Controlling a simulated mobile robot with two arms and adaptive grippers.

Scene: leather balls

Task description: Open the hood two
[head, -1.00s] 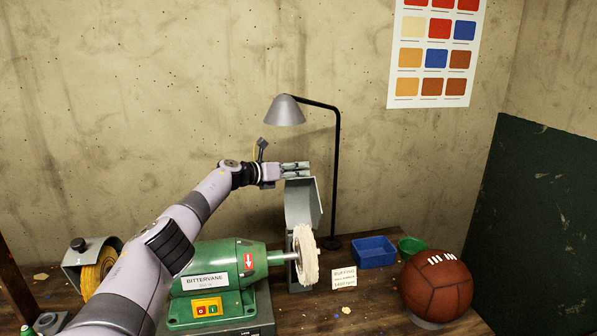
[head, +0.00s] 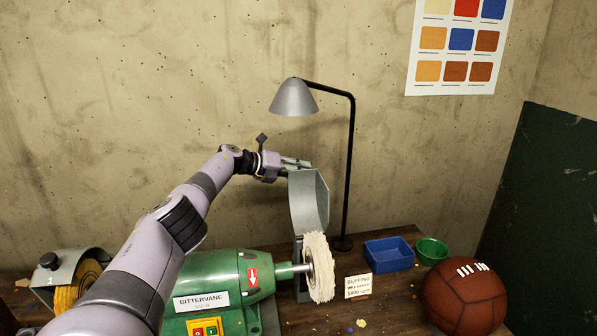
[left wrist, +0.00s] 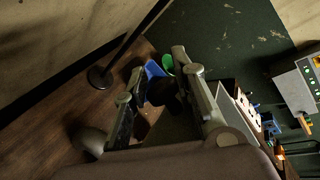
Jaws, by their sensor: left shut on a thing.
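The grey metal hood (head: 311,198) at the right end of the green buffing machine (head: 213,292) stands tilted up, above and behind the white buffing wheel (head: 319,268). My left gripper (head: 295,163) is at the hood's top edge and shut on it; the exact contact is hard to see. In the left wrist view the two fingers of my left gripper (left wrist: 160,98) stand apart with a dark shape between them. Another grey hood (head: 62,272) sits low over the yellow wheel (head: 80,290) at the machine's left end. My right gripper is not in view.
A lamp (head: 295,98) on a black post (head: 348,170) stands just behind the raised hood. A blue tray (head: 388,254), a green bowl (head: 431,250), a small sign (head: 358,286) and a brown leather ball (head: 465,298) are to the right on the wooden bench.

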